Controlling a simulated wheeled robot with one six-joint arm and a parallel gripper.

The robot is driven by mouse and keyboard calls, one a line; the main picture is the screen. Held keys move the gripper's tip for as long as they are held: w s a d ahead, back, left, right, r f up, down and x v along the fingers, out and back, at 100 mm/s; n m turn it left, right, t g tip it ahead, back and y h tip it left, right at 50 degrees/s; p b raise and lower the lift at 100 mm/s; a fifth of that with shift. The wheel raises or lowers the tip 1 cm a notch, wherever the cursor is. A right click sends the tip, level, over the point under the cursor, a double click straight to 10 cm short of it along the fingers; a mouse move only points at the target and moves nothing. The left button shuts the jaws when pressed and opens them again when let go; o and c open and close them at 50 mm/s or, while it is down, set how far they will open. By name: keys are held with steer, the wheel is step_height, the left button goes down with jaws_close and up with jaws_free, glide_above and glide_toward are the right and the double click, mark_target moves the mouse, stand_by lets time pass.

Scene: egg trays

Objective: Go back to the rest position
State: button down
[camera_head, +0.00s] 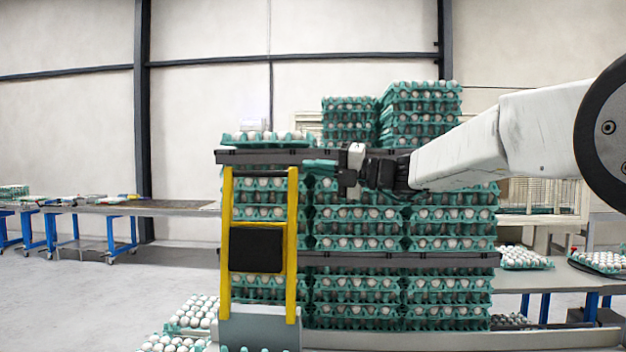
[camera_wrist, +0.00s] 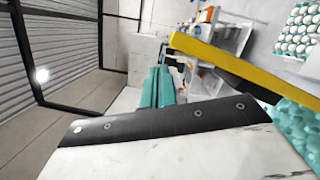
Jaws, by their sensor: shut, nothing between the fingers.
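My arm reaches in from the right in the head view. My gripper (camera_head: 347,170) is at its end, in front of the tall stack of egg trays, close to the dark divider at the stack's upper part. It is shut with nothing held. The stacked green egg trays (camera_head: 357,244) hold white eggs and stand in several layers. Some layers behind the gripper and arm are hidden. The fingertips do not show clearly in the wrist view.
A yellow frame (camera_head: 292,245) stands at the stack's left front; a yellow bar (camera_wrist: 222,60) crosses the wrist view. Loaded trays (camera_head: 525,258) lie on the right-hand table. A long table (camera_head: 165,208) stands at the left, with open floor (camera_head: 90,295) in front.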

steer(key=s+d+f+n+g+h, duration=0.1)
steer(key=s+f+n+g+h, duration=0.15)
steer(key=s+f+n, duration=0.5)
steer(key=s+d+f+n+g+h, duration=0.2)
steer(key=s+f+n+h, duration=0.25)
steer(key=f+n, duration=0.5)
steer(key=s+d+f+n+h, duration=0.3)
steer(key=s+d+n, duration=0.3)
steer(key=s, duration=0.4)
steer(key=s+d+f+n+h, duration=0.4)
steer(key=s+d+f+n, duration=0.1)
steer(key=s, duration=0.5)
steer(key=s+d+f+n+h, duration=0.3)
steer(key=s+d+n, duration=0.4)
steer(key=s, duration=0.4)
steer(key=shift+d+f+h, duration=0.35)
steer(key=shift+f+h, duration=0.05)
steer(key=shift+f, duration=0.45)
